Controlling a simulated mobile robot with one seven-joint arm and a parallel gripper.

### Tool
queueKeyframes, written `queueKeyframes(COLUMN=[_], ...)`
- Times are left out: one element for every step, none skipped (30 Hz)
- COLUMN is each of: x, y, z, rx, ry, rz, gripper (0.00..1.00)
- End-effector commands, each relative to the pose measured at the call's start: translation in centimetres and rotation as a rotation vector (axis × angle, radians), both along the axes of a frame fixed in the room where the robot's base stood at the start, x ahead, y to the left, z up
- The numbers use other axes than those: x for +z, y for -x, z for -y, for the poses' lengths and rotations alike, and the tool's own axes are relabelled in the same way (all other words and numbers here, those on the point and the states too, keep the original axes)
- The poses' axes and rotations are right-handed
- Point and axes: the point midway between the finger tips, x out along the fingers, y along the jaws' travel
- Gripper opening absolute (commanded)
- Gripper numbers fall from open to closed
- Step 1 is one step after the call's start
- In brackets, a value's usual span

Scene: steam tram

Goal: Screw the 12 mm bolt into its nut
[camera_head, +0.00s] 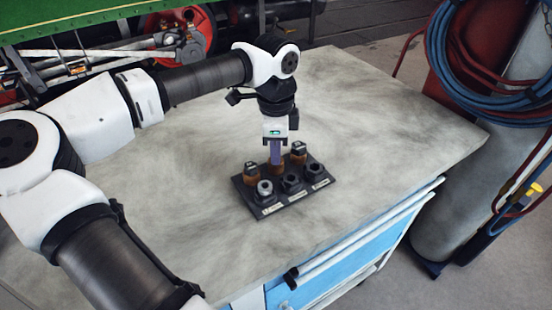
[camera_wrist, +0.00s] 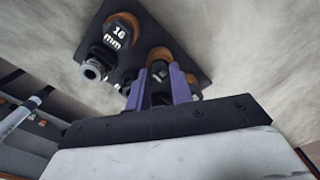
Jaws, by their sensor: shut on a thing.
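A black board (camera_head: 247,196) lies flat on the bench. Its back row holds black-capped pieces on orange-brown bases, one at the left (camera_head: 251,172) and one at the right (camera_head: 298,151). My gripper (camera_head: 276,160) points down at the middle back position, its purple fingers shut on a dark bolt (camera_wrist: 159,70). An orange-brown base shows just beyond it. Its size label is hidden, so I cannot confirm it is the 12 mm bolt. In the front row are a silver-topped piece (camera_head: 264,187) and dark nut sockets at the middle (camera_head: 291,181) and right (camera_head: 314,170).
The wrist view shows a cap marked 16 mm (camera_wrist: 120,32) close beside my fingers. The grey bench top (camera_head: 390,130) is clear around the board. A blue drawer cabinet (camera_head: 310,289) is below its front edge; hoses and a cylinder (camera_head: 465,170) stand at the right.

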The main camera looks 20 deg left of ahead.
Motion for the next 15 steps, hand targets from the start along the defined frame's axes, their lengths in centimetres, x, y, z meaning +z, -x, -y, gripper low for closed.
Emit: queueKeyframes(x=[0.3,0.4,0.5,0.6,0.7,0.8,0.9,1.0,1.1,1.2,1.3,1.4,1.5,1.5,1.6], y=[0.0,0.0,0.0,0.0,0.0,0.0,0.0,0.0,0.0,0.0,0.0,0.0,0.0,0.0,0.0], z=[0.0,0.0,0.0,0.0,0.0,0.0,0.0,0.0,0.0,0.0,0.0,0.0,0.0,0.0,0.0], rx=[0.0,0.0,0.001,0.001,0.001,0.001,0.001,0.001,0.001,0.001,0.001,0.001,0.001,0.001,0.001], ry=[0.0,0.0,0.0,0.0,0.0,0.0,0.0,0.0,0.0,0.0,0.0,0.0,0.0,0.0,0.0], rz=[0.001,0.001,0.001,0.001,0.001,0.001,0.001,0.001,0.001,0.0,0.0,0.0,0.0,0.0,0.0], gripper=[0.0,0.0,0.0,0.0,0.0,0.0,0.0,0.0,0.0,0.0,0.0,0.0,0.0,0.0,0.0])
